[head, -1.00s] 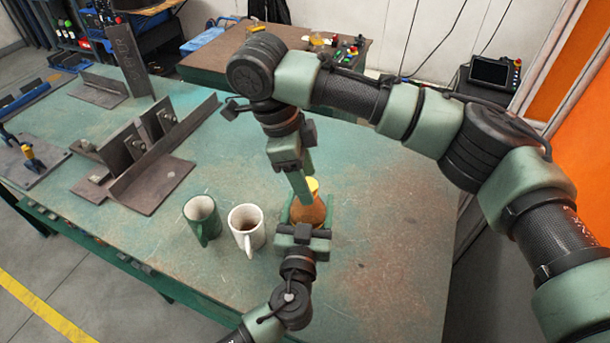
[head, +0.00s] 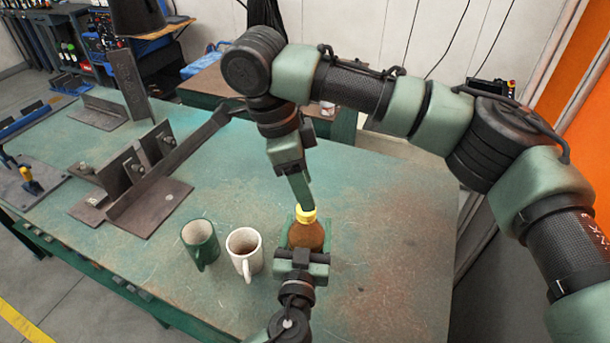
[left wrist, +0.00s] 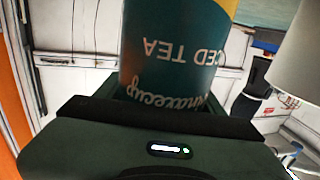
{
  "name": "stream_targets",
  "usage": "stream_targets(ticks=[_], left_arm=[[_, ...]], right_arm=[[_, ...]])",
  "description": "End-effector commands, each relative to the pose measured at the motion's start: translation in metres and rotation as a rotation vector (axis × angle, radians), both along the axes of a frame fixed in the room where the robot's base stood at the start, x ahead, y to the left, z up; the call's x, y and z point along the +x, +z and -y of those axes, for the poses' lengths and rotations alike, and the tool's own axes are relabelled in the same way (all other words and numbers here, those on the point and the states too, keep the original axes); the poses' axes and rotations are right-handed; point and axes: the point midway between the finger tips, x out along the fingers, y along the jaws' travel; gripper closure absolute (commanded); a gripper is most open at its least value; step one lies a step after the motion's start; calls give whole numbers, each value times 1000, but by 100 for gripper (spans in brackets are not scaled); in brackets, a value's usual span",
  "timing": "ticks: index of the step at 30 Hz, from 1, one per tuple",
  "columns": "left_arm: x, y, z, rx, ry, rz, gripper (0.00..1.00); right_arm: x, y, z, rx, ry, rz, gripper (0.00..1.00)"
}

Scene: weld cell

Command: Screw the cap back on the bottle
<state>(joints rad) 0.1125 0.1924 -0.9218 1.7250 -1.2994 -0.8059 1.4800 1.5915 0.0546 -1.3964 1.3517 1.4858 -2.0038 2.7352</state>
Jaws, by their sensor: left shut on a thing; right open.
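The brown bottle (head: 305,237) stands upright on the green table, with the yellow cap (head: 305,215) at its top. I cannot tell how tightly the cap sits. My left gripper (head: 303,255) is shut on the bottle from the near side. In the left wrist view the bottle's teal label (left wrist: 175,50) fills the upper middle, with its lettering upside down. My right gripper (head: 306,203) is open and points down, its fingertips close at the cap's top. Only one finger shows clearly, so contact with the cap is unclear.
A white mug (head: 243,254) with dark contents stands left of the bottle, and a green mug (head: 200,244) is further left. Brown steel brackets (head: 150,207) lie at the table's left. The table right of the bottle is clear.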

Motion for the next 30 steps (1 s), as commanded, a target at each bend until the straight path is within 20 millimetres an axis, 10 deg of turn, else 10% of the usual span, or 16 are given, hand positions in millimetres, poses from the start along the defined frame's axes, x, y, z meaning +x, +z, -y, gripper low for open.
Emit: stream_targets(ticks=[30], left_arm=[[0, 0, 0, -1, 0, 0, 100]], right_arm=[[1, 13, 3, 92, 2112, -431, 49]])
